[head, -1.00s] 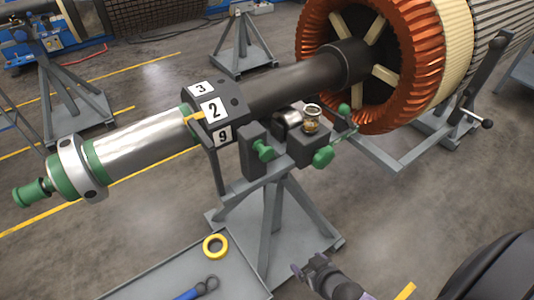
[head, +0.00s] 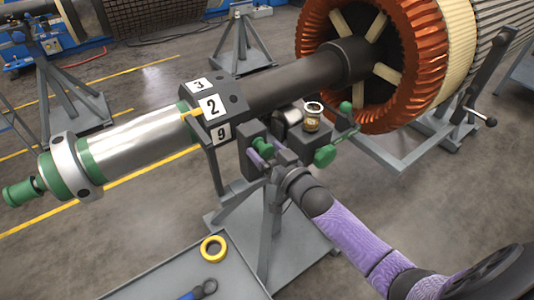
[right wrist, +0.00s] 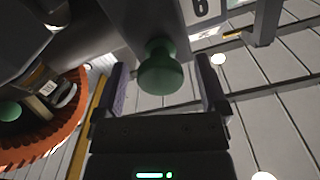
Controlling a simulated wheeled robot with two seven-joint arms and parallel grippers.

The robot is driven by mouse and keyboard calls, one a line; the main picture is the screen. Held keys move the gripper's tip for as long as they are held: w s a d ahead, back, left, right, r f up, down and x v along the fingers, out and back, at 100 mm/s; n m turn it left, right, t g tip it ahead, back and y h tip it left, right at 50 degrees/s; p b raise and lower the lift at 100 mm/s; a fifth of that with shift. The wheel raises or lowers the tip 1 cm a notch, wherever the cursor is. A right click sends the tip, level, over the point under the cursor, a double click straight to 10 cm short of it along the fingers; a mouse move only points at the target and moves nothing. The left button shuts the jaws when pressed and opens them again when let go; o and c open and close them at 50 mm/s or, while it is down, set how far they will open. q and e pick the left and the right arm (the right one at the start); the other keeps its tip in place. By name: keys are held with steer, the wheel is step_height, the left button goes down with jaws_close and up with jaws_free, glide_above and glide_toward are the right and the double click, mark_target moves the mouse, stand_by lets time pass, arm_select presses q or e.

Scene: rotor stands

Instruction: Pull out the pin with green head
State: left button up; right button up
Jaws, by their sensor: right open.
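A pin with a round green head (right wrist: 160,68) sticks out of a dark block on the rotor stand. In the right wrist view the head sits between the two fingers of my right gripper (right wrist: 163,82), with a gap on both sides. The gripper is open and does not hold it. In the head view my right gripper (head: 264,156) is at the front of the stand's block and partly hides this green head. Two other green knobs (head: 325,156) (head: 346,107) are on the right side of the stand. My left gripper is not in view.
The dark rotor shaft (head: 290,84) with number plates lies above the stand. An orange copper-wound stator (head: 422,60) is behind on the right. A grey tray with a yellow ring (head: 213,249) is at the bottom.

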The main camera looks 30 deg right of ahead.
steer(key=shift+c, duration=0.2)
jaws_close()
